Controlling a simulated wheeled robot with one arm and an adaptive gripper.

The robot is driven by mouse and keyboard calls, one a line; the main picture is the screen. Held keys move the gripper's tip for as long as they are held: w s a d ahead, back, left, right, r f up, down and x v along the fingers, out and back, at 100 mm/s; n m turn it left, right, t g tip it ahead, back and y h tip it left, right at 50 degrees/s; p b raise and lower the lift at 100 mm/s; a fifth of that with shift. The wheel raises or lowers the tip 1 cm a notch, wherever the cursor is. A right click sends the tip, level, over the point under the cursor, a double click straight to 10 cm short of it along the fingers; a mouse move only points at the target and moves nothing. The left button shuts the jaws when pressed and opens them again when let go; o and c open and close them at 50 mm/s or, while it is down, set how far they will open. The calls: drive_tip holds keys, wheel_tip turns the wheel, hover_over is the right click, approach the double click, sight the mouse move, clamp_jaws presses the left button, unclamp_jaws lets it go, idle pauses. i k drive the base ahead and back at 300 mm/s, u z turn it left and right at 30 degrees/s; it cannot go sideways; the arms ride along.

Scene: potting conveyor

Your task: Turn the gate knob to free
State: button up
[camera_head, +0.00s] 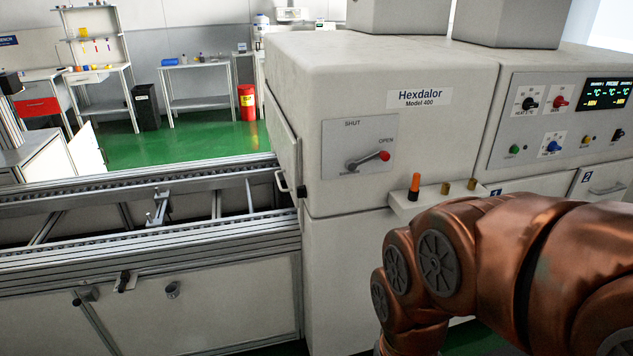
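No marking that reads "gate" or "free" is legible, so I cannot tell for sure which control is the gate knob. A small dark knob (123,282) sits on a light plate on the conveyor's front side. A second fitting (172,290) is to its right, and another dark one (80,298) is lower left. A lever with a red end (384,156) is on the machine's plate marked SHUT and OPEN; its red end points toward OPEN. My copper arm fills the lower right. My gripper is out of view.
The conveyor (150,245) with metal rails runs left from the white Hexdalor machine (380,80). A small shelf (420,203) with an orange-and-black item juts from the machine front near my arm. Green floor and benches lie behind.

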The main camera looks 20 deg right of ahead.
sight(302, 191)
drive_tip(key=k, duration=0.55)
drive_tip(key=u, duration=1)
drive_tip(key=i, duration=1.45)
drive_tip(key=z, duration=0.8)
